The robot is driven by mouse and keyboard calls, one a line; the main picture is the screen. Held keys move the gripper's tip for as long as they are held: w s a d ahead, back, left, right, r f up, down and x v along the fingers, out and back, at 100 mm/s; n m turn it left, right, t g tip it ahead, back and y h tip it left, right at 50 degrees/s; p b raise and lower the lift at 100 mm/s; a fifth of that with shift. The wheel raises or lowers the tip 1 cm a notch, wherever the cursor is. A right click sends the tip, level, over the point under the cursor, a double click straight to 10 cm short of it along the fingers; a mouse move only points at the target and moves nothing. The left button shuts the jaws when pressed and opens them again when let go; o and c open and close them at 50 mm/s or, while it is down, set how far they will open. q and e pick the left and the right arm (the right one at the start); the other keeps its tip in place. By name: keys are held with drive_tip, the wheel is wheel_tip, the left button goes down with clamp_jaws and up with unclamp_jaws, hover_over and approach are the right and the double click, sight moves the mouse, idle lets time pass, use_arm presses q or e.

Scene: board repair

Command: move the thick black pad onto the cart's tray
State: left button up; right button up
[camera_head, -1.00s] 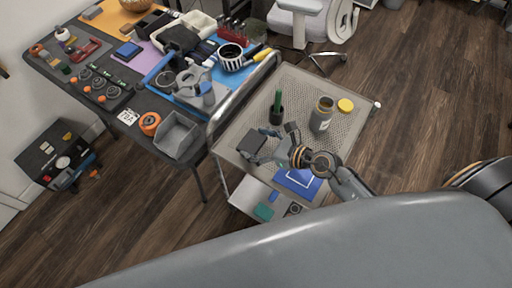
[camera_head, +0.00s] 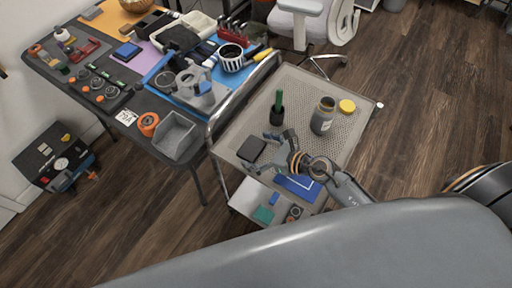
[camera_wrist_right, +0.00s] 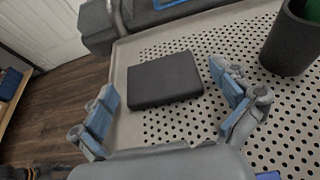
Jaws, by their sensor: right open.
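The thick black pad (camera_head: 251,148) lies flat on the left part of the cart's perforated tray (camera_head: 330,151). In the right wrist view the pad (camera_wrist_right: 164,79) rests on the tray (camera_wrist_right: 195,125) near its edge, just ahead of my fingers. My right gripper (camera_head: 272,150) is open and empty, close to the pad and on its right in the head view. In the right wrist view the two blue-grey fingers of my right gripper (camera_wrist_right: 170,105) are spread apart, with the pad lying beyond and between them. My left gripper is not seen.
On the tray stand a dark cup with a green item (camera_head: 277,110), a jar (camera_head: 323,115) and a yellow lid (camera_head: 347,106). A cluttered workbench (camera_head: 150,104) with a grey bin (camera_head: 176,136) stands to the left.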

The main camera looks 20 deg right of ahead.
drive_tip(key=shift+r, duration=0.25)
drive_tip(key=b+v, duration=0.1)
drive_tip(key=v, duration=0.9)
drive_tip(key=shift+s+d+b, duration=0.15)
drive_tip(key=shift+s+b, duration=0.15)
drive_tip(key=shift+b, duration=0.05)
drive_tip(key=shift+s+d+r, duration=0.35)
drive_tip(key=shift+s+d, duration=0.05)
drive_tip(key=shift+s, duration=0.05)
